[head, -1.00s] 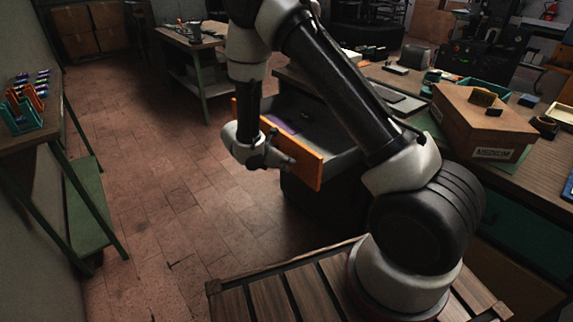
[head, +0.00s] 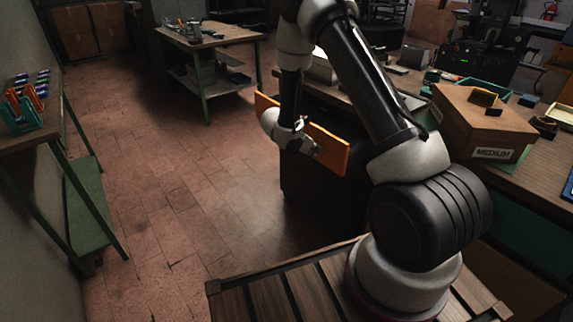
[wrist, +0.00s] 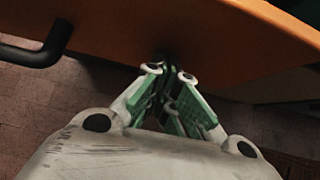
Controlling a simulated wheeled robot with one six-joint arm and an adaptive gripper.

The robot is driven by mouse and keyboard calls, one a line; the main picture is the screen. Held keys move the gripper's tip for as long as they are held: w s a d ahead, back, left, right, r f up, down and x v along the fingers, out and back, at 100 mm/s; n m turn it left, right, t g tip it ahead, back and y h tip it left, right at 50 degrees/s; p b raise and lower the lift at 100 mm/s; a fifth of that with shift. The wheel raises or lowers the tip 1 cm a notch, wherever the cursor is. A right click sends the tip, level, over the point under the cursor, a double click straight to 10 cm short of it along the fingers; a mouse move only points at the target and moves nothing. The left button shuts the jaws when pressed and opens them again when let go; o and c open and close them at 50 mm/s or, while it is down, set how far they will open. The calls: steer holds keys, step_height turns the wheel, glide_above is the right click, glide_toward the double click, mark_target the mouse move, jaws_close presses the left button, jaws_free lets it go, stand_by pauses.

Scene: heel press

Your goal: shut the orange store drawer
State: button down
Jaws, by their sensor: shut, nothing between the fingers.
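The orange front of the store drawer (head: 328,148) is on the near face of the dark cabinet under the workbench in the head view. In the wrist view the orange front (wrist: 200,40) fills the top, with a black handle (wrist: 30,52) at the left.
The workbench at right holds a cardboard box (head: 484,122) marked MEDIUM and several small items. A shelf table (head: 40,125) stands at the far left and another table (head: 205,38) at the back. The tiled floor (head: 190,200) left of the drawer is clear.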

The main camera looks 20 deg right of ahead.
steer(key=w+d, duration=0.1)
steer(key=d, duration=0.4)
steer(key=w+d, duration=0.2)
steer(key=d, duration=0.3)
steer(key=w+d, duration=0.2)
steer(key=d, duration=0.3)
steer(key=shift+d, duration=0.45)
steer(key=shift+w+r, duration=0.1)
